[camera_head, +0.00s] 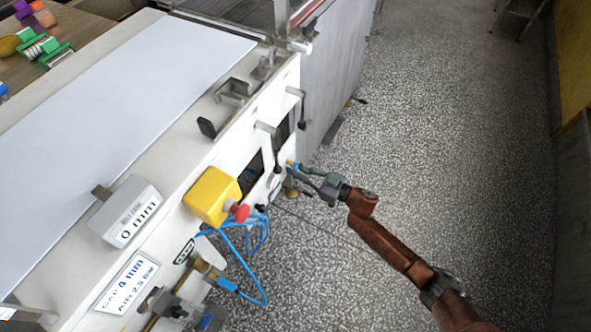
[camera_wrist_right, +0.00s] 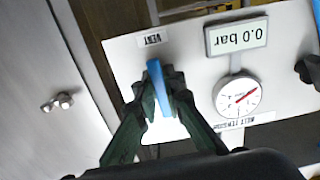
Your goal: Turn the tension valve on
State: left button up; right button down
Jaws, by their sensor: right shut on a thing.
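The tension valve's blue lever handle (camera_wrist_right: 157,85) is between my right gripper's fingertips (camera_wrist_right: 162,98) in the right wrist view. The fingers are shut on it. It lies across a white panel (camera_wrist_right: 195,62) beside a label reading VENT (camera_wrist_right: 149,40). The valve body is hidden behind the fingers. A display (camera_wrist_right: 237,36) on the panel reads 0.0 bar, and a round gauge (camera_wrist_right: 237,97) labelled belt tension is below it. In the head view my right gripper (camera_head: 297,172) reaches the machine's side from the right. My left gripper is out of view.
The white machine (camera_head: 165,95) fills the left of the head view. A yellow box with a red button (camera_head: 212,196), looping blue hoses (camera_head: 262,235) and levers stick out near my right gripper. The speckled floor (camera_head: 440,120) to the right is open.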

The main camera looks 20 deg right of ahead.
aim_at(291, 155)
jog(key=n, duration=0.3)
jog(key=w+d+n, duration=0.1)
jog(key=n, duration=0.2)
jog(key=d+r+n, duration=0.1)
jog(key=n, duration=0.2)
jog(key=shift+w+n, duration=0.2)
jog(key=shift+n, duration=0.2)
jog(key=n, duration=0.3)
jog(key=r+n, duration=0.1)
jog(key=n, duration=0.1)
jog(key=shift+w+d+r, duration=0.1)
jog(key=shift+w+d, duration=0.05)
jog(key=shift+d, duration=0.1)
jog(key=shift+r+n, duration=0.2)
jog(key=shift+n, duration=0.5)
jog(key=shift+r+n, duration=0.15)
jog(key=shift+n, duration=0.55)
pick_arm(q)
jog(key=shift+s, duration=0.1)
pick_arm(e)
jog(key=c, duration=2)
grip_release()
jog(key=shift+r, duration=0.1)
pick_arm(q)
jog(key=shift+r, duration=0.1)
